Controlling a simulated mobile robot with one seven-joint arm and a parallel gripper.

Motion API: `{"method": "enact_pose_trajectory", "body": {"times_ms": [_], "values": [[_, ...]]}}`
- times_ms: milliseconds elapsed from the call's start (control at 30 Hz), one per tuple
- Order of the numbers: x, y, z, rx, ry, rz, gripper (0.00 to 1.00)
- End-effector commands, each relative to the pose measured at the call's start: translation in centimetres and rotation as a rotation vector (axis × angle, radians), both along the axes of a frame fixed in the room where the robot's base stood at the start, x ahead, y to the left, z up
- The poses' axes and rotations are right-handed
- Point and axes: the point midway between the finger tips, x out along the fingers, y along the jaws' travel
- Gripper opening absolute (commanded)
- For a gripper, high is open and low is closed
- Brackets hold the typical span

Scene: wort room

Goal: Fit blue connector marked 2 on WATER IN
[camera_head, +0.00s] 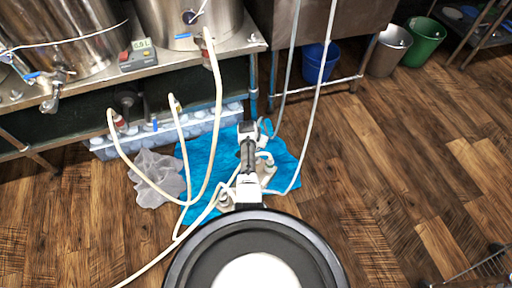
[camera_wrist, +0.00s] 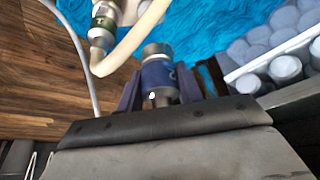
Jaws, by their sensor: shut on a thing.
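My gripper (camera_wrist: 159,92) is shut on the blue connector (camera_wrist: 158,76), a metal fitting with a blue band. Part of a mark shows on the band, turned sideways and hard to read. A purple-grey finger stands on either side of it. In the head view my arm reaches over a blue cloth (camera_head: 196,160) on the floor; the connector cannot be made out there. Beside it in the wrist view, a metal connector with a green band (camera_wrist: 88,36) sits at the end of a cream hose (camera_wrist: 131,46). I cannot make out a WATER IN label in either view.
A crate of pale bottles (camera_head: 200,122) stands under the steel bench (camera_head: 190,53); it also shows in the wrist view (camera_wrist: 268,62). Cream hoses (camera_head: 216,110) loop across the cloth. A grey rag (camera_head: 155,176) lies left.

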Motion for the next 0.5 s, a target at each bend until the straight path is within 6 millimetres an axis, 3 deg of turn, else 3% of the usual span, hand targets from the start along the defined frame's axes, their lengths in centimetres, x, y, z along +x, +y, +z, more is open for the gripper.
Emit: {"method": "enact_pose_trajectory", "body": {"times_ms": [267, 500], "values": [[0.1, 0.0, -1.6, 0.000, 0.000, -0.001, 0.09], [0.0, 0.0, -4.4, 0.000, 0.000, -0.001, 0.09]]}}
